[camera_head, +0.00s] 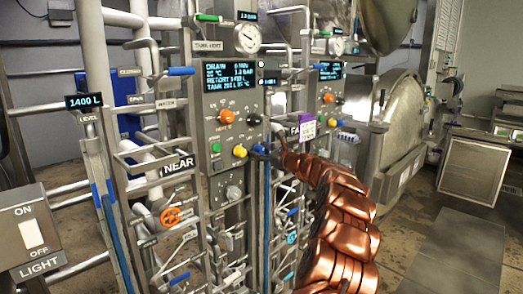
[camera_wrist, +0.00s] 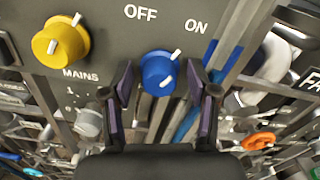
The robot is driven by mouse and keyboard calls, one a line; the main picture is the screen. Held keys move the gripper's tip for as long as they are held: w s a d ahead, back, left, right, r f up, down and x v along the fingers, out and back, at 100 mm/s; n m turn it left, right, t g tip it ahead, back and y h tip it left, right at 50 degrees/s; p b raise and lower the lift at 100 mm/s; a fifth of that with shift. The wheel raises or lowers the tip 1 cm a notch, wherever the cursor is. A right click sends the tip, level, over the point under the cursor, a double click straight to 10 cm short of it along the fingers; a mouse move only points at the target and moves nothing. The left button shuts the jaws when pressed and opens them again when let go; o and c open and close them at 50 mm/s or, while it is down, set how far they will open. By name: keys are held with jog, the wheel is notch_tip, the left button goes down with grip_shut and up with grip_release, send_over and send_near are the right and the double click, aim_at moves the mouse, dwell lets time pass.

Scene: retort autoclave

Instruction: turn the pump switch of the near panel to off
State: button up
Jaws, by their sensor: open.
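The near panel (camera_head: 212,110) is a grey upright panel with a lit screen. The blue knob (camera_wrist: 158,72) sits low on it, right of the yellow MAINS knob (camera_wrist: 60,42), and also shows in the head view (camera_head: 258,149). OFF and ON are printed above the blue knob. Its white pointer tilts up and right, toward ON. My gripper (camera_wrist: 160,92) is open, with one finger on each side of the blue knob. The fingers look apart from it, but contact is hard to judge. In the head view the fingers are too small to make out.
An orange knob (camera_head: 226,117) and a green button (camera_head: 216,148) are on the same panel. The far panel (camera_head: 327,95) stands to the right. Pipes and valves crowd below, including an orange handwheel (camera_head: 171,216). A light switch box (camera_head: 33,232) is at left.

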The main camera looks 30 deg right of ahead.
grip_shut()
dwell(0.6)
